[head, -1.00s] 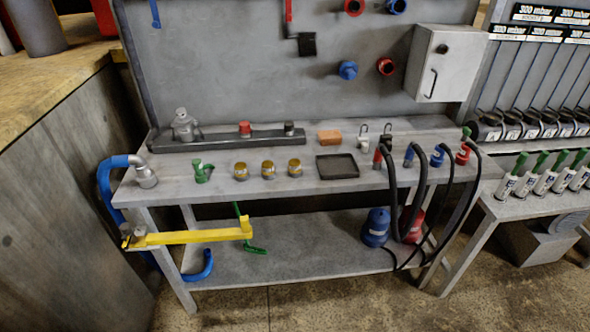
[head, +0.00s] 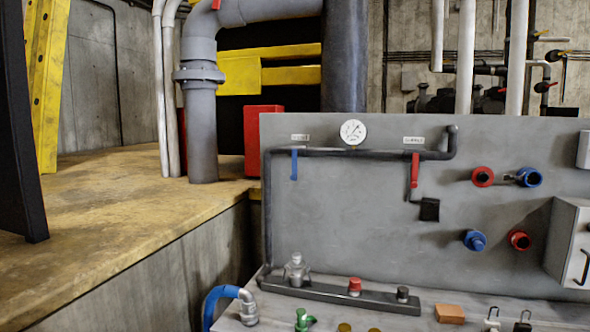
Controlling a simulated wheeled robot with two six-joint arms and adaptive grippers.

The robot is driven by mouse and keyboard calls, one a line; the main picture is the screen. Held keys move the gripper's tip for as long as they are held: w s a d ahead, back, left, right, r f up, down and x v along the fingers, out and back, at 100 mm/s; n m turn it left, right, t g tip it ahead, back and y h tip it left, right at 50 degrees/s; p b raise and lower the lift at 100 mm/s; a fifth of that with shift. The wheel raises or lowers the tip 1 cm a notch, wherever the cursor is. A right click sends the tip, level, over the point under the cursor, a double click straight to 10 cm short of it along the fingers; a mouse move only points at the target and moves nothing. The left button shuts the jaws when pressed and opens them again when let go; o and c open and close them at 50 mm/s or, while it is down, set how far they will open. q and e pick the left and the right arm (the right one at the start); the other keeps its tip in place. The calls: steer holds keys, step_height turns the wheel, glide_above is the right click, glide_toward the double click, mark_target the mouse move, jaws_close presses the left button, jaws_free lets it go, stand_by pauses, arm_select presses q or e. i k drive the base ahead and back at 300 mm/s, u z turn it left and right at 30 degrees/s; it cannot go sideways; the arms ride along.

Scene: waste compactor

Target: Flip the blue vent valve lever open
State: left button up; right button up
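The blue vent valve lever (head: 294,164) hangs straight down from the dark pipe (head: 350,152) at the upper left of the grey back panel. A small label, too small to read surely, sits above it. A red lever (head: 415,170) hangs down from the same pipe further right, under another label. A round white gauge (head: 353,132) stands on the pipe between the two levers. Neither of my grippers shows in the head view.
Below the panel (head: 380,220), the bench holds a dark rail (head: 340,298) with fittings, an orange block (head: 449,313) and a blue hose (head: 222,293) at left. A grey box (head: 568,240) juts out at right. The panel around the blue lever is clear.

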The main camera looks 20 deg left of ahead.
mark_target(293, 177)
steer(key=u, duration=1)
steer(key=i, duration=0.85)
steer(key=z, duration=0.9)
